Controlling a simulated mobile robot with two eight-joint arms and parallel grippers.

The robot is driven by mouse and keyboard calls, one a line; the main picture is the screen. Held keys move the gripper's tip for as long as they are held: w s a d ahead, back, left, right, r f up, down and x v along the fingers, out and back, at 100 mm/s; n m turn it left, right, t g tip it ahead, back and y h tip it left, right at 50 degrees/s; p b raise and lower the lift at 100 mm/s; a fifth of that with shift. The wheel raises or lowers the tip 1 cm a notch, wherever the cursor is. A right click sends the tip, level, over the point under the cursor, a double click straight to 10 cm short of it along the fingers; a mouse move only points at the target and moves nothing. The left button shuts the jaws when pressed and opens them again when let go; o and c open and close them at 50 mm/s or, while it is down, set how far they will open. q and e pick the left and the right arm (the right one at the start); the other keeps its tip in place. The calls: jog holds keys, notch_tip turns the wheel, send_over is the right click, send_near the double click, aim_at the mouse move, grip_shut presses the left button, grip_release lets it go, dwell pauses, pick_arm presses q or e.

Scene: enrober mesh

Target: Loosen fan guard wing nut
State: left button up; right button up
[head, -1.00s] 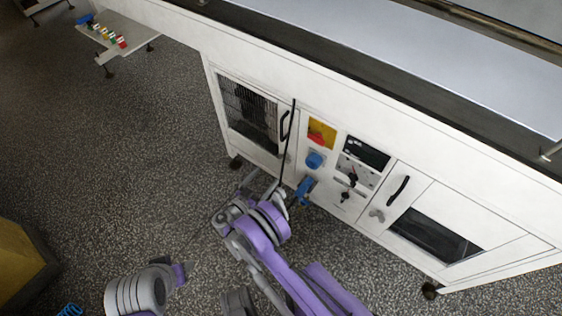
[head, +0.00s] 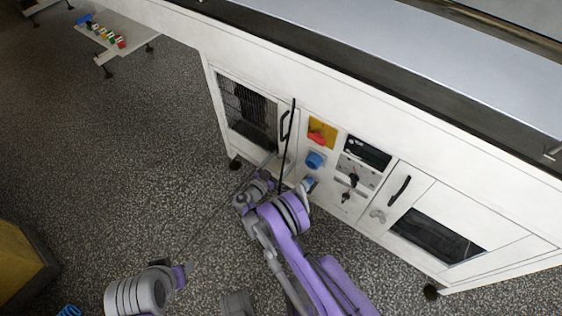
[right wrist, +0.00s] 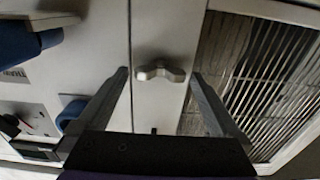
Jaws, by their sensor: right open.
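A pale grey wing nut (right wrist: 160,71) sits on the white panel strip beside the mesh fan guard (right wrist: 248,75) in the right wrist view. My right gripper (right wrist: 160,78) is open, with one finger on each side of the wing nut and gaps between. Nothing is held. In the head view the fan guard (head: 249,115) is at the left of the white cabinet front. My right arm's wrist covers the area below it, so this wing nut cannot be made out there.
Right of the guard are a black door handle (head: 285,124), a red knob on a yellow plate (head: 318,136), a blue connector (head: 314,160) and a control panel (head: 358,172). Another wing nut (head: 378,215) is by the right door. Speckled floor (head: 130,150) is open at left.

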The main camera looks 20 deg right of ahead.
jog(key=shift+c, duration=0.2)
jog(key=c, duration=1.2)
jog(key=n+b, duration=0.2)
jog(key=n, duration=0.1)
jog(key=shift+a+f, duration=0.1)
jog(key=shift+f, duration=0.1)
jog(key=n+b, duration=0.3)
jog(key=n, duration=0.2)
jog(key=shift+w+n, duration=0.15)
jog(key=shift+n, duration=0.25)
jog(key=n+b, duration=0.2)
jog(key=n, duration=0.7)
